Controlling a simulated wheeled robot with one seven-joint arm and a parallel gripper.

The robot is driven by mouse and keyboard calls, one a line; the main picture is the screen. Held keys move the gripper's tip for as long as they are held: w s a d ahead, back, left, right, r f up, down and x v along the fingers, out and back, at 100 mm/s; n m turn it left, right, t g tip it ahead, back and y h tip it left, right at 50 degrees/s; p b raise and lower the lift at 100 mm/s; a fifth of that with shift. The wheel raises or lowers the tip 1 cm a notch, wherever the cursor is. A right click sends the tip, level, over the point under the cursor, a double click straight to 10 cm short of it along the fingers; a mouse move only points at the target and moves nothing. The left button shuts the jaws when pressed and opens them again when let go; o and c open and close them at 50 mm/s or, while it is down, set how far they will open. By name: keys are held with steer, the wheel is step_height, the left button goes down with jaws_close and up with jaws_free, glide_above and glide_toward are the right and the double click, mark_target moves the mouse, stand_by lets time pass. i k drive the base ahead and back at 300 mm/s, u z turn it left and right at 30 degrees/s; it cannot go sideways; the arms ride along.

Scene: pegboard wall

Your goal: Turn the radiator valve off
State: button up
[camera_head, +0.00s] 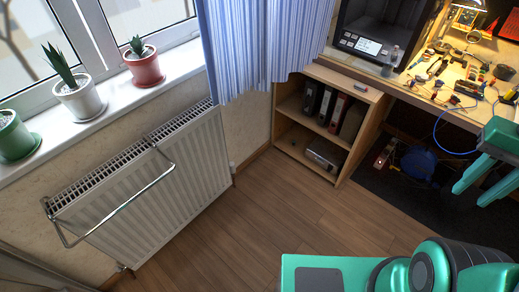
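A white panel radiator (160,195) hangs on the wall under the window. A small pale fitting with a pipe (121,268) shows at its lower left corner, near the floor. Another small fitting (233,168) shows at its right side. Both are too small to tell which is the valve or how it is turned. My gripper (469,195) is at the right edge, in front of the workbench, far from the radiator. Its two teal fingers are apart with nothing seen between them.
A chrome towel rail (120,203) juts out from the radiator's front. Potted plants stand on the windowsill (110,97). A blue curtain (262,50) hangs right of the radiator. A wooden shelf (335,178) and cluttered workbench (425,95) stand right. The wooden floor (250,225) is clear.

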mark_target(232, 164)
steer(key=u, duration=0.1)
steer(key=i, duration=1.3)
steer(key=u, duration=0.5)
